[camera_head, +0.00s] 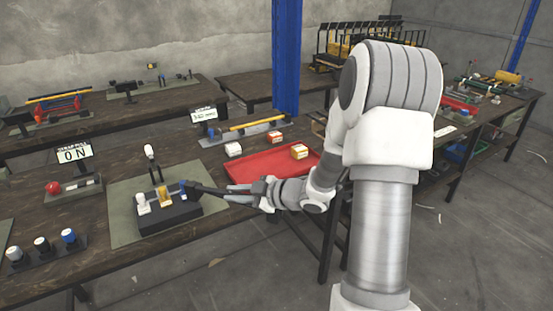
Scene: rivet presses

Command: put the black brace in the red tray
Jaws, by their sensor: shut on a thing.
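My gripper (229,192) reaches in from the right at the front of the bench. It is shut on a thin dark piece, which looks like the black brace (207,190). The brace points left from the fingers, its far end by the blue part at the right of a black block fixture (170,218). I cannot tell whether it touches the fixture. The red tray (262,167) lies flat just behind and right of my gripper. A yellow and white box (299,151) is at its right side. My arm hides the tray's right front part.
The fixture bears white, yellow and blue parts and a black lever with a white knob (149,151). A blue post (287,60) rises behind the bench.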

